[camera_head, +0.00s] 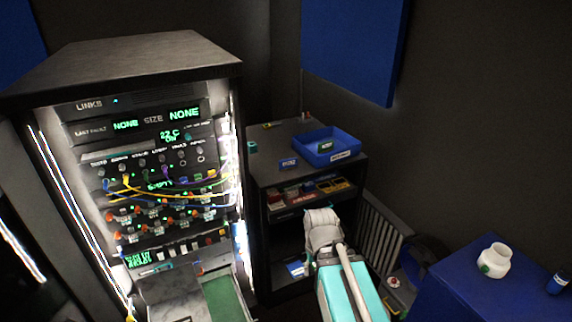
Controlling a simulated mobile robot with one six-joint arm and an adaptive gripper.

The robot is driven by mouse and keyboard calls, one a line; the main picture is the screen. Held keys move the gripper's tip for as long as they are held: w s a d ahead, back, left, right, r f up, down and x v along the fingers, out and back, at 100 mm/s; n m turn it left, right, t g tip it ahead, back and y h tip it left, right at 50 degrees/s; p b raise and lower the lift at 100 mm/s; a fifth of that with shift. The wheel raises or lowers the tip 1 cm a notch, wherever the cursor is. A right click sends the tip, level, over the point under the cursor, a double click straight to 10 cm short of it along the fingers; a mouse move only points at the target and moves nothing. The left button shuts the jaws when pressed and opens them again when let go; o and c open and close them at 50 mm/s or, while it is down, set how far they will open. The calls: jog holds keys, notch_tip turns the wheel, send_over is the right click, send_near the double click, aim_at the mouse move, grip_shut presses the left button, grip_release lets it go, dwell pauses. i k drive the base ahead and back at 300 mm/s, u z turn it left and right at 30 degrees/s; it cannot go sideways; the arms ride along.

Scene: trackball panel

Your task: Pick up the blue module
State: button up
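No object is clearly identifiable as the blue module. A small blue piece with a pale marking (289,163) is at the front edge of the black shelf unit's top (275,140), left of a blue tray (347,157). I cannot tell whether it is a module or a label. Another small blue piece (184,181) sits among the coloured parts on the lit rack, also too small to tell. My white and teal arm (345,285) rises from the bottom centre in front of the shelf unit. My gripper cannot be made out.
The lit rack (90,120) with cables and green displays stands on the left. A shelf below the tray holds several coloured items (310,190). A ribbed panel (378,232) stands right of my arm. A blue surface at right holds a white jar (495,261) and a dark blue container (557,284).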

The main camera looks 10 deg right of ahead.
aim_at(292, 163)
jog(key=u, duration=0.05)
jog(key=i, duration=0.95)
jog(key=z, duration=0.05)
